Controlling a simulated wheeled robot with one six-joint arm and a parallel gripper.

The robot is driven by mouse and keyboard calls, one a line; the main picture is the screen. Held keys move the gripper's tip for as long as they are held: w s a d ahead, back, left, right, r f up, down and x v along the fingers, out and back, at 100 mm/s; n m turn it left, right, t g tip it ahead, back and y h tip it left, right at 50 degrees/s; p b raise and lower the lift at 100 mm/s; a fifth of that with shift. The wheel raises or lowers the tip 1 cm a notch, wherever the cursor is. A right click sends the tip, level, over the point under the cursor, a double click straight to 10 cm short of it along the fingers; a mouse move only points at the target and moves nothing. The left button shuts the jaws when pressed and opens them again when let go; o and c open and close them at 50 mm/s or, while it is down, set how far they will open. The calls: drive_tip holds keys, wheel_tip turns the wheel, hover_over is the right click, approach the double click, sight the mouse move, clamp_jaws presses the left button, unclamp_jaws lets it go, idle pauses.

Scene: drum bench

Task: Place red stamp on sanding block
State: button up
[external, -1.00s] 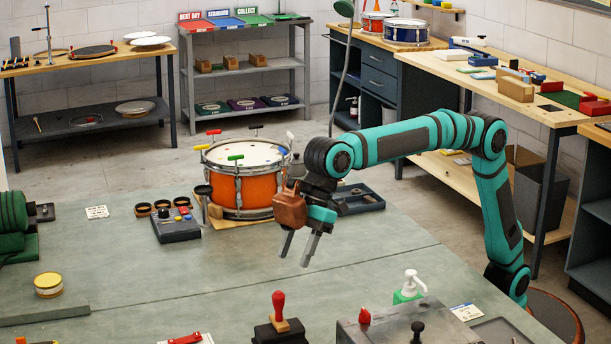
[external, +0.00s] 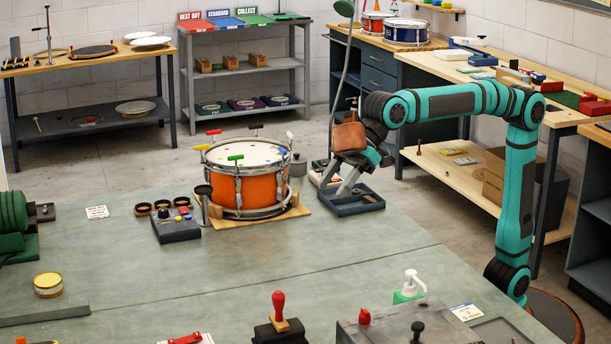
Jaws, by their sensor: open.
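The red stamp (external: 280,308), with a red knob handle and a wooden foot, stands upright on a dark block (external: 268,331) at the front of the grey-green table. I cannot tell for sure which thing is the sanding block. My gripper (external: 340,184) is open, fingers pointing down over the dark blue tray (external: 352,206) right of the orange drum. It is far behind the stamp. I see nothing between its fingers, though the far one is partly hidden.
The orange drum (external: 246,187) on a wooden board stands left of my gripper. The table's middle (external: 235,275) is clear. A wooden bench (external: 480,75) is at the right.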

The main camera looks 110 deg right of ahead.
drive_tip(key=s+d+r+m+t, duration=0.1)
drive_tip(key=s+d, duration=0.2)
drive_tip(key=s, duration=0.2)
drive_tip(key=s+d+r+t, duration=0.1)
drive_tip(key=s+d+r, duration=0.15)
drive_tip(key=s, duration=0.35)
drive_tip(key=s+d+f+m+t, duration=0.1)
drive_tip(key=s+d+f+t, duration=0.1)
drive_tip(key=s, duration=0.7)
drive_tip(key=s+d+f+t+h, duration=0.1)
drive_tip(key=s+d+f+t, duration=0.1)
drive_tip(key=s, duration=0.8)
drive_tip(key=s+d+f+m+t+h, duration=0.1)
drive_tip(key=s+d, duration=0.4)
drive_tip(key=s, duration=0.5)
wheel_tip(320, 180, down, 2)
drive_tip(key=shift+f+m+t, duration=0.2)
drive_tip(key=shift+m+t, duration=0.1)
drive_tip(key=shift+t, duration=0.5)
drive_tip(key=shift+d, duration=0.1)
